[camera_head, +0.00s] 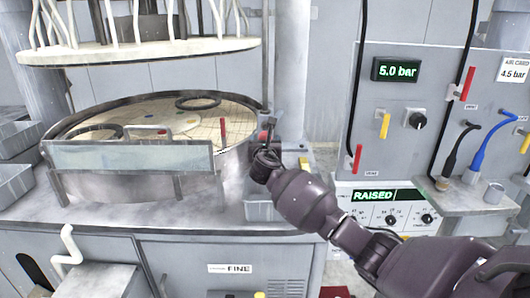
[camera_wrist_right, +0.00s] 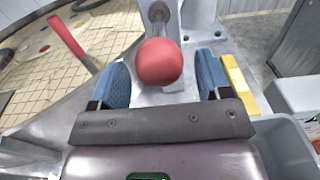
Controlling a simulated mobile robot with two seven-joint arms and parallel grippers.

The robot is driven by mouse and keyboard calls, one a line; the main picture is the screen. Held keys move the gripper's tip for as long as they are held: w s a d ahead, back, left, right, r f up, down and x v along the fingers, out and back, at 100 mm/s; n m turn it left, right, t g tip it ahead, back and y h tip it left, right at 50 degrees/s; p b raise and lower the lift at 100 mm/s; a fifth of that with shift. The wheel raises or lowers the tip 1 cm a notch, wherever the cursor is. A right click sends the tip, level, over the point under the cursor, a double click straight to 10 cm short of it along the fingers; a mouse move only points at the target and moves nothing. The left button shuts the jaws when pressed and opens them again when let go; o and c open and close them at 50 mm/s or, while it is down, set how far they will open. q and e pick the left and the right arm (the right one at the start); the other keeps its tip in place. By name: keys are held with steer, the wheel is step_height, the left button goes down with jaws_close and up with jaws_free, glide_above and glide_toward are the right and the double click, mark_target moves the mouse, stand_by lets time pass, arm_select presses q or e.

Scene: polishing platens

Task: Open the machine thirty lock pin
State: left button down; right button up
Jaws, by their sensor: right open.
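The lock pin's round red knob (camera_wrist_right: 159,62) shows in the right wrist view, in front of a grey metal bracket. In the head view a small red spot (camera_head: 263,136) at my gripper seems to be the same knob. My right gripper (camera_wrist_right: 162,72) is open, with one blue-padded finger on each side of the knob and a visible gap to each. In the head view my right gripper (camera_head: 266,150) is at the right edge of the round platen (camera_head: 195,108), partly hiding the pin's mount. My left gripper is not in view.
A red upright handle (camera_head: 223,132) stands by the platen's rim, left of my gripper. A clear guard (camera_head: 130,155) stands in front of the platen. A grey control panel (camera_head: 400,135) with red and yellow levers stands at the right; its lower display (camera_head: 374,196) reads RAISED.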

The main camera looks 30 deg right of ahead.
steer(key=v, duration=0.8)
steer(key=shift+s+a, duration=0.25)
steer(key=shift+s, duration=0.05)
steer(key=a+f+m+t+y, duration=0.1)
steer(key=a+m+t+y, duration=0.1)
steer(key=a+m+y, duration=0.7)
steer(key=s+a+f+m, duration=0.2)
steer(key=s+f+m, duration=0.5)
steer(key=f+m, duration=0.2)
steer(key=s+f+m+g, duration=0.3)
steer(key=s+f+m, duration=0.2)
steer(key=s+f, duration=0.6)
steer(key=s+f+m+g, duration=0.2)
steer(key=s+f+m, duration=0.3)
steer(key=s+f, duration=0.5)
steer(key=s+d, duration=0.1)
steer(key=s, duration=0.6)
steer(key=shift+s+f+m+g, duration=0.2)
steer(key=shift+f+m+g, duration=0.2)
